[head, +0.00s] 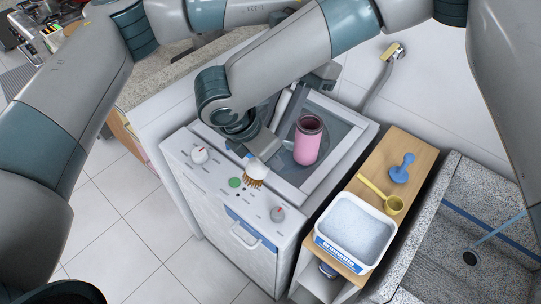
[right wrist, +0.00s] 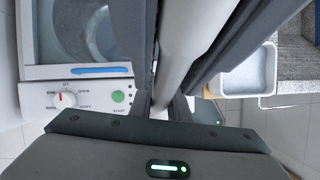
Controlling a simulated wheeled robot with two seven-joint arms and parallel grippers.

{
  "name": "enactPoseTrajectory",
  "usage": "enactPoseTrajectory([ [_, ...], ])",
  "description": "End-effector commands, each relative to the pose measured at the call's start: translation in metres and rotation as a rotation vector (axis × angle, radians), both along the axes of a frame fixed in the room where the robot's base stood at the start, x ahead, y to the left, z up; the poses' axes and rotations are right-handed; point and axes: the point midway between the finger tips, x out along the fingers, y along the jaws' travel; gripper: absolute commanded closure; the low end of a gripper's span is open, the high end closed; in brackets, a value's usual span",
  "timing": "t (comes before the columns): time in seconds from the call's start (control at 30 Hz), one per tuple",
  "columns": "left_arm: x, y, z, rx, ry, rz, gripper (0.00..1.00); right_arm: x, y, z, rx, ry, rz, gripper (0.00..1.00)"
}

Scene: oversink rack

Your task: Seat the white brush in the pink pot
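The pink pot (head: 307,143) stands upright, its dark mouth open and empty-looking, on the top of the white washing machine. The white brush (head: 257,164) has brown bristles that point down over the machine's control panel. My right gripper (head: 262,150) is shut on the brush, left of the pot and apart from it. In the right wrist view the white brush handle (right wrist: 180,45) runs between the dark fingers. My left forearm passes behind my right arm; its gripper is mostly hidden, and I cannot see its fingers clearly.
The washing machine (head: 238,222) has knobs and a green button. Right of it, a wooden-topped stand (head: 405,150) holds a white tub (head: 355,230), a yellow scoop (head: 393,204) and a blue tool (head: 402,168). A speckled stone sink (head: 490,215) is at the far right.

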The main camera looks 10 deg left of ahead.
Motion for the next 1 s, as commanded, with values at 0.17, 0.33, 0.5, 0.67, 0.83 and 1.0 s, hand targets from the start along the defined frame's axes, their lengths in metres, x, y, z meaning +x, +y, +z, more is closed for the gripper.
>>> enactPoseTrajectory([
  [0.17, 0.001, -0.001, 0.001, -0.002, -0.002, 0.000, 0.59, -0.001, 0.001, 0.000, 0.001, 0.003, 0.002, 1.00],
  [0.33, 0.000, -0.001, 0.001, -0.001, -0.002, 0.000, 0.59, -0.001, 0.001, 0.000, 0.001, 0.002, 0.002, 1.00],
  [0.5, 0.002, -0.001, 0.004, -0.002, -0.003, 0.001, 0.59, -0.001, 0.001, 0.000, 0.001, 0.002, 0.001, 1.00],
  [0.67, 0.007, -0.005, 0.015, -0.001, -0.005, 0.000, 0.59, -0.001, 0.001, 0.000, 0.001, 0.002, 0.001, 1.00],
  [0.83, 0.017, -0.012, 0.036, -0.001, -0.006, 0.002, 0.59, -0.001, 0.001, 0.000, 0.001, 0.002, 0.001, 1.00],
  [1.0, 0.028, -0.020, 0.062, 0.000, -0.006, 0.003, 0.59, -0.001, 0.000, 0.000, 0.001, 0.002, 0.001, 1.00],
])
